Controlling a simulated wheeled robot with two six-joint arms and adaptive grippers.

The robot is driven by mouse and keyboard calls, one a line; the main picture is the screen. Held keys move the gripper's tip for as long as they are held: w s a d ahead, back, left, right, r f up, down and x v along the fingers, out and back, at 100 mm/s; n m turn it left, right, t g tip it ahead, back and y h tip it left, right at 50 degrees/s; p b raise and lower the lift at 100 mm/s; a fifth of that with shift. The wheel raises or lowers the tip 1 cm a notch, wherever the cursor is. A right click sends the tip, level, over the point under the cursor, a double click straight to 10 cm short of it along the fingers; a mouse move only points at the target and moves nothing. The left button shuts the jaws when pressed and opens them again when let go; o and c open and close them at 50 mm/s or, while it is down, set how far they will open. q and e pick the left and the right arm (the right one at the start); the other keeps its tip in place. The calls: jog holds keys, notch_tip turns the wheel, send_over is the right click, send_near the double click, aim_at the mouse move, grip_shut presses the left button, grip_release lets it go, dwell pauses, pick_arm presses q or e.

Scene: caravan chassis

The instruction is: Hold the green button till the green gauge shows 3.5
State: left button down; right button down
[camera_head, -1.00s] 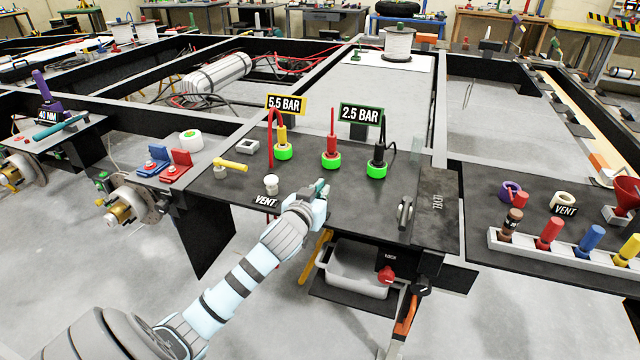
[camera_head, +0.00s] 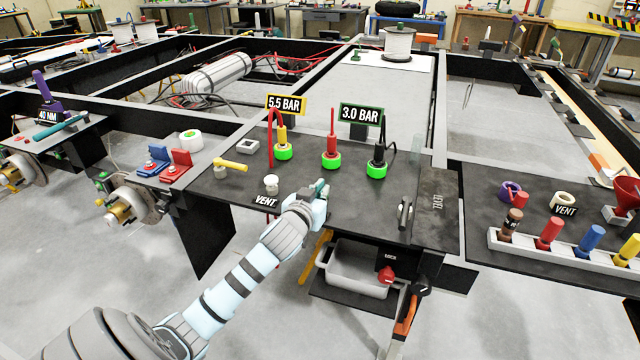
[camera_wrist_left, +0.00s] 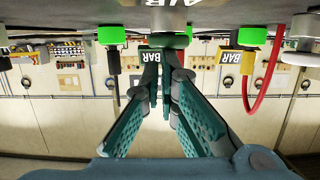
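The green-framed gauge (camera_head: 360,114) reads 3.0 BAR in the head view. It stands behind a black plug in a green ring (camera_head: 377,164) on the dark panel (camera_head: 237,190). My left gripper (camera_head: 321,188) points down at the panel's front middle and hides what is under it there. In the left wrist view, the left fingers (camera_wrist_left: 166,70) are together with nothing visible between them. Their tips are at a dull grey-green round button (camera_wrist_left: 165,40) beside an AIR label; contact is partly hidden. My right gripper is not in view.
A yellow-framed gauge (camera_head: 286,105) reads 5.5 BAR. A white button (camera_head: 271,182) labelled VENT is left of my gripper, near a yellow lever (camera_head: 230,164). A red plug (camera_head: 331,136) stands behind it. A grey bin (camera_head: 345,275) hangs below the panel.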

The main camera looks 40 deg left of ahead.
pick_arm(q)
jog(key=shift+s+f, duration=0.1)
jog(key=shift+f, duration=0.35)
jog(key=shift+r+p, duration=0.3)
jog(key=shift+p, duration=0.1)
notch_tip(320, 180, up, 5)
jog(key=p, duration=0.6)
jog(key=v, duration=0.9)
jog(key=shift+s+d+f, duration=0.15)
jog(key=shift+s+f, duration=0.05)
jog(key=shift+s, duration=0.15)
